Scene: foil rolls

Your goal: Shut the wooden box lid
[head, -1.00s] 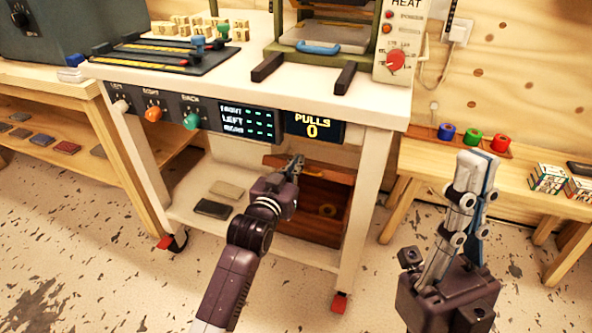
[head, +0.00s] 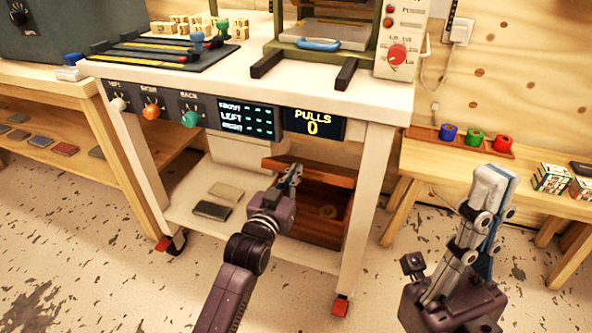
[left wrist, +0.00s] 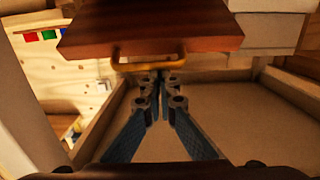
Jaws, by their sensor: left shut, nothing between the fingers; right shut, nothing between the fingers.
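The wooden box (head: 318,232) stands on the cart's lower shelf, its front partly behind my left arm. My left gripper (head: 294,174) is shut and empty at the lid's edge. Its tips (left wrist: 160,77) are just below the handle; I cannot tell whether they touch. My right gripper (head: 497,178) is shut and empty, upright at the right.
The white cart top (head: 210,82) overhangs the box, with its legs (head: 362,215) on either side. Two flat blocks (head: 212,210) lie on the shelf left of the box. A wooden bench (head: 440,160) with coloured rolls stands right. The floor in front is clear.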

